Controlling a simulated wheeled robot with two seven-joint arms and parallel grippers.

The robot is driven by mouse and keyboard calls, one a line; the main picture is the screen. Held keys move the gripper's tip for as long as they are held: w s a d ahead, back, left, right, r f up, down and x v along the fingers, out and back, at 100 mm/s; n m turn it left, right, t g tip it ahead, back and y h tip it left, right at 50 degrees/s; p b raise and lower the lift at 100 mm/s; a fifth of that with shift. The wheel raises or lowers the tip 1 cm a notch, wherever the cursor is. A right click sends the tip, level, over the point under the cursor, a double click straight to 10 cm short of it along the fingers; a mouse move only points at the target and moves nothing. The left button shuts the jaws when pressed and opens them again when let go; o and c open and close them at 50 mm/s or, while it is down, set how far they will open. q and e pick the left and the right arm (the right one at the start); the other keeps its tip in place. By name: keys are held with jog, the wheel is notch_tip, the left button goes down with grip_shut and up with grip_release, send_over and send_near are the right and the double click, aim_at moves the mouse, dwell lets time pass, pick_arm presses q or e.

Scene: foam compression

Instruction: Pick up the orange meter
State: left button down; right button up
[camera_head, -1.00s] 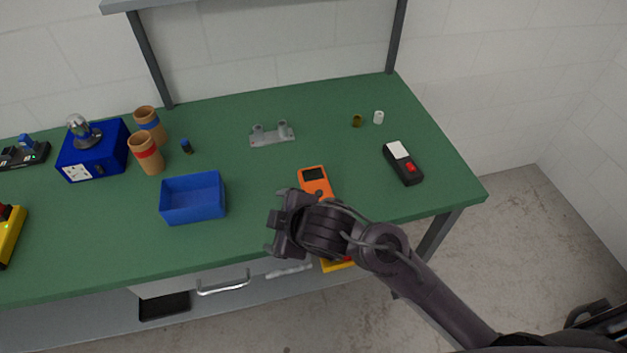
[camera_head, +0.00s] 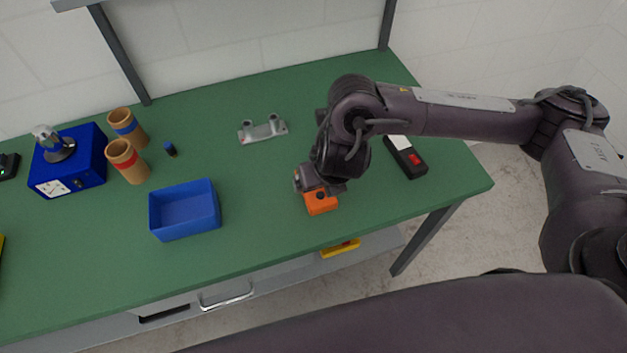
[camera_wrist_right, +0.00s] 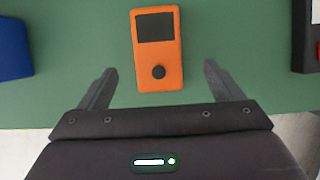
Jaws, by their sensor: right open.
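The orange meter (camera_head: 320,204) lies on the green table near its front edge, under my right gripper (camera_head: 318,187). The arm hides its upper part in the head view. In the right wrist view the whole meter (camera_wrist_right: 157,48) shows, with a dark screen and a black round knob. My right gripper (camera_wrist_right: 157,85) is open there, its fingers on either side of the meter's knob end and apart from it. Whether the fingers are at the meter's height, I cannot tell. My left gripper is not in view.
A blue bin (camera_head: 185,210) stands left of the meter. A black device with a red button (camera_head: 407,158) lies to the right. A grey bracket (camera_head: 262,130) lies behind. Two brown cylinders (camera_head: 127,160), a small dark blue piece (camera_head: 170,149) and a blue box (camera_head: 70,168) stand farther left.

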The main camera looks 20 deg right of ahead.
aim_at(315, 206)
jog(key=shift+x, duration=1.05)
jog(key=x, duration=0.5)
jog(key=shift+a, duration=0.2)
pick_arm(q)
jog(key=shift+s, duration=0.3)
pick_arm(e)
jog(key=shift+c, duration=0.2)
jog(key=c, duration=1.2)
jog(key=shift+o, duration=0.2)
jog(key=shift+r, duration=0.15)
